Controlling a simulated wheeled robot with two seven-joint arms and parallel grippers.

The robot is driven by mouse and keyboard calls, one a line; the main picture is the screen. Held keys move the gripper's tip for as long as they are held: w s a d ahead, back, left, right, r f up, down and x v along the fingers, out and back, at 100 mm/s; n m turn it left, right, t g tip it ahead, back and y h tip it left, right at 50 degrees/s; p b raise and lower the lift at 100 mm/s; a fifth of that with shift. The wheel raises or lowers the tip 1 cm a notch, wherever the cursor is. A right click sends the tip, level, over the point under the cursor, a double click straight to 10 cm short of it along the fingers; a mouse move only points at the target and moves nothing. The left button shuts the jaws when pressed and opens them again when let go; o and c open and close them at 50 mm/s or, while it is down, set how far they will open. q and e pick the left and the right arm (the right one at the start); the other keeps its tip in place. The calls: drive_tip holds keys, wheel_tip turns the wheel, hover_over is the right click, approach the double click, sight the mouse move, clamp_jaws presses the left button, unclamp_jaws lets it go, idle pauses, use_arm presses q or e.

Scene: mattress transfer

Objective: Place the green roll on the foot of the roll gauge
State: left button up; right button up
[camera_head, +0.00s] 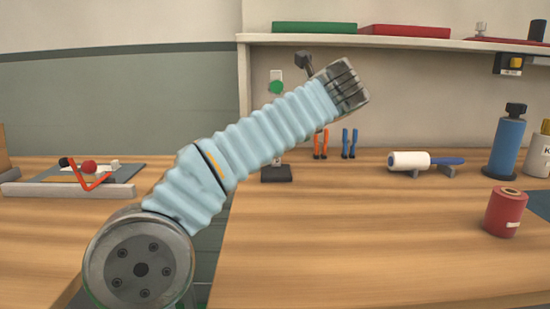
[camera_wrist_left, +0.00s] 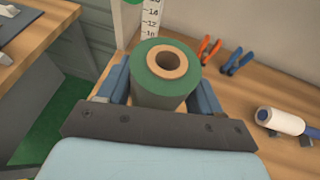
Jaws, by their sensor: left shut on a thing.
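The green roll (camera_wrist_left: 155,88) is upright between the blue fingers of my left gripper (camera_wrist_left: 160,92) in the left wrist view, its open core facing the camera. The gripper is shut on it. The white numbered scale of the roll gauge (camera_wrist_left: 151,24) rises just behind the roll there. In the head view, the gauge's dark foot (camera_head: 276,174) stands on the table and its visible part is bare. My left arm crosses in front of the post and hides the roll and fingers. The roll's underside is hidden. My right gripper is not in view.
Orange pliers (camera_head: 320,144) and blue pliers (camera_head: 349,144) stand right of the gauge. A white roller with a blue handle (camera_head: 409,160), a red roll (camera_head: 505,212) and a blue bottle (camera_head: 507,146) are farther right. The table's front middle is clear; a gap lies left.

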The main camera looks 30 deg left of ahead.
use_arm(q)
drive_tip(key=w+a+f, duration=0.1)
drive_tip(key=a+f, duration=0.1)
drive_tip(key=f, duration=0.1)
drive_tip(key=w+a+f+b, duration=0.1)
drive_tip(key=w+a+f, duration=0.1)
drive_tip(key=a+f, duration=0.1)
drive_tip(key=w+a+f+b, duration=0.1)
drive_tip(key=a+f, duration=0.2)
drive_tip(key=f, duration=0.1)
drive_tip(key=shift+w+a+f, duration=0.15)
drive_tip(key=shift+w, duration=0.2)
drive_tip(key=shift+f, duration=0.35)
drive_tip(key=shift+f, duration=0.1)
drive_tip(key=o, duration=0.8)
drive_tip(key=shift+f, duration=0.1)
drive_tip(key=shift+c, duration=0.2)
drive_tip(key=o, duration=0.5)
drive_tip(key=shift+c, duration=0.2)
